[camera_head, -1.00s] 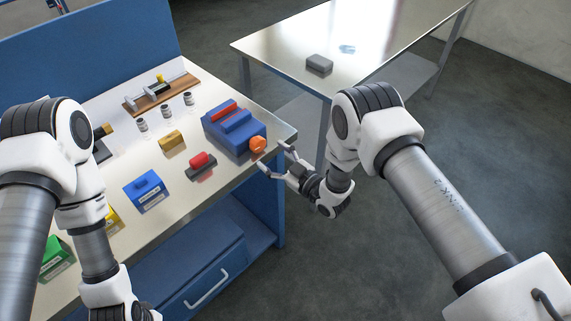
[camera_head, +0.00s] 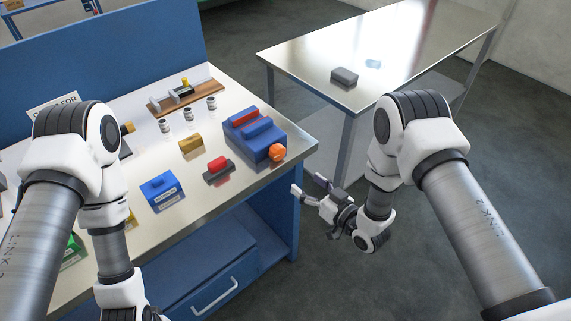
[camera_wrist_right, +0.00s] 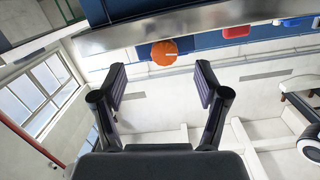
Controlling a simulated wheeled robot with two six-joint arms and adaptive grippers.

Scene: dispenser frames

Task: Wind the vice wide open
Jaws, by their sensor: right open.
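The vice (camera_head: 249,138) is a blue block with a red bar and a blue bar on top. It sits at the near right corner of the workbench. Its round orange knob (camera_head: 277,152) faces my right arm. My right gripper (camera_head: 307,184) is open and empty, off the bench edge and apart from the knob. In the right wrist view the orange knob (camera_wrist_right: 164,52) shows beyond the gap between the open fingers (camera_wrist_right: 160,78), with a pale mark on it. My left arm is at the left; its gripper is out of view.
A red object (camera_head: 218,165), a blue box (camera_head: 161,187) and a yellow block (camera_head: 191,143) stand on the workbench (camera_head: 236,180) left of the vice. Several small jars are behind. A second table (camera_head: 400,50) with a grey block (camera_head: 344,76) stands at the back right. Open floor lies around my right gripper.

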